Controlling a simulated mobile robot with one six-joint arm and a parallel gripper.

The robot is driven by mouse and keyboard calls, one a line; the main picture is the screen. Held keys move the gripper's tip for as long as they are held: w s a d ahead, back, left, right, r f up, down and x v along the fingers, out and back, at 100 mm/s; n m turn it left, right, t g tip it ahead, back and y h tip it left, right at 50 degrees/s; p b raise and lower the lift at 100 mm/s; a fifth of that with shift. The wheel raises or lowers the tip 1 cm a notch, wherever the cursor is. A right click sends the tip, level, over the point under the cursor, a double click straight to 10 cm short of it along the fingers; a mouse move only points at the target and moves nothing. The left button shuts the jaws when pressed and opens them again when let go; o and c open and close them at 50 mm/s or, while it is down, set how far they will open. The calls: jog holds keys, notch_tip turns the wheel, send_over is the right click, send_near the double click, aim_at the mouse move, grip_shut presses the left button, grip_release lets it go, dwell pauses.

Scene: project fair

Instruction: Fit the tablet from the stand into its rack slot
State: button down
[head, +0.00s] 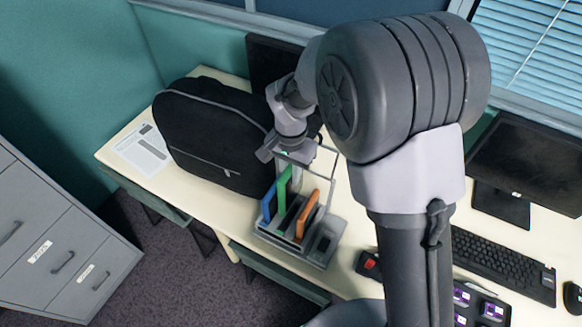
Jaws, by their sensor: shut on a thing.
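A grey rack (326,244) with upright slots stands on the desk. A blue tablet (269,202) stands at its left and an orange tablet (307,214) nearer its right. Between them is a green tablet (284,190), upright and higher than the blue one. My gripper (287,160) is above the rack, shut on the green tablet's top edge. The fingertips are small and partly hidden. The green tablet's lower edge is hidden among the slots, so I cannot tell how deep it sits. A thin grey frame (334,170) rises behind the rack; I cannot tell whether it is the stand.
A black backpack (212,135) stands close left of the rack. A small black-and-red object (369,264) is to the right, with a keyboard (500,262) and monitor (530,165) further right. My arm hides the desk's middle. A paper sheet (143,150) lies at the left end.

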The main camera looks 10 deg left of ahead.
aim_at(290, 196)
notch_tip(290, 196, down, 7)
jog(key=b, duration=0.4)
jog(key=shift+w+f, duration=0.1)
jog(key=shift+f, duration=0.15)
jog(key=shift+f+b, duration=0.2)
jog(key=shift+b, duration=0.2)
dwell(0.5)
jog(key=shift+f, duration=0.3)
jog(key=shift+f+b, duration=1.3)
